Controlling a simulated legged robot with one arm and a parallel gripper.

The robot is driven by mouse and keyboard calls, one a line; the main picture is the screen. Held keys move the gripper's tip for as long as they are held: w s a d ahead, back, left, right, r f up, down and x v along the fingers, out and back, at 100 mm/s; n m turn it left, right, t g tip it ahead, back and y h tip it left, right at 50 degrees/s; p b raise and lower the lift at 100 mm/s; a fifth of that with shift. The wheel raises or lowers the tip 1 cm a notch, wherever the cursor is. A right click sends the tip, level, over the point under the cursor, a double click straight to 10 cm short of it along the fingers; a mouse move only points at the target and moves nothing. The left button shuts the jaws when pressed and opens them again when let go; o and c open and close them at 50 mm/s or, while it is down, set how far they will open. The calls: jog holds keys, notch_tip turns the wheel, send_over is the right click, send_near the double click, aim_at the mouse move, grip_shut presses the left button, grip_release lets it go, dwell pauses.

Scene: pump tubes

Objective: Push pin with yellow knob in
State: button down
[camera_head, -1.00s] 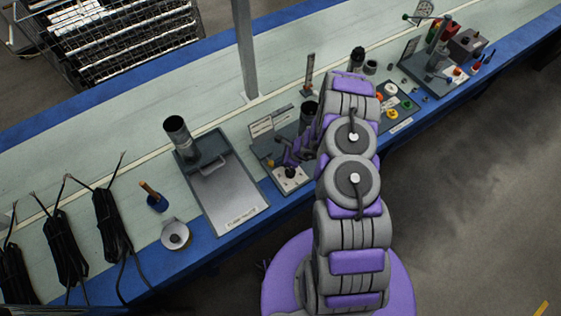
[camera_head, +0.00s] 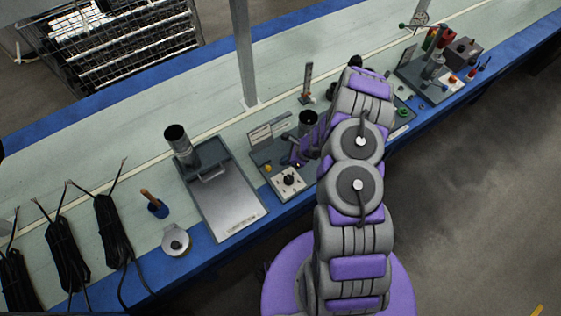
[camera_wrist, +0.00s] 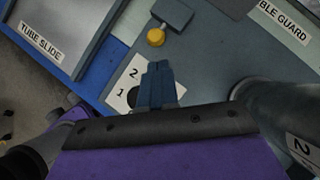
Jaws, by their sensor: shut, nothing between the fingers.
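The pin with the yellow knob (camera_wrist: 156,37) is in the wrist view, at the edge of a small dark block (camera_wrist: 172,13) on the grey station panel. In the head view the yellow knob (camera_head: 268,168) is small, at the left of that station. My gripper (camera_wrist: 157,66) is shut and empty. In the wrist picture its fingertips lie just below the knob, with a visible gap between them. In the head view my gripper (camera_head: 298,160) is above the station, right of the knob, partly hidden by my arm. How deep the pin sits cannot be told.
A white plate marked 1 and 2 (camera_wrist: 122,99) with a black selector lies partly under the gripper. A dark cylinder (camera_wrist: 262,95) stands to the right. The tube slide (camera_head: 228,196) is left of the station. Further fixtures (camera_head: 437,62) stand at the far right.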

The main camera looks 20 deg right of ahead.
jog(key=shift+p+v, duration=0.35)
jog(key=shift+v, duration=0.95)
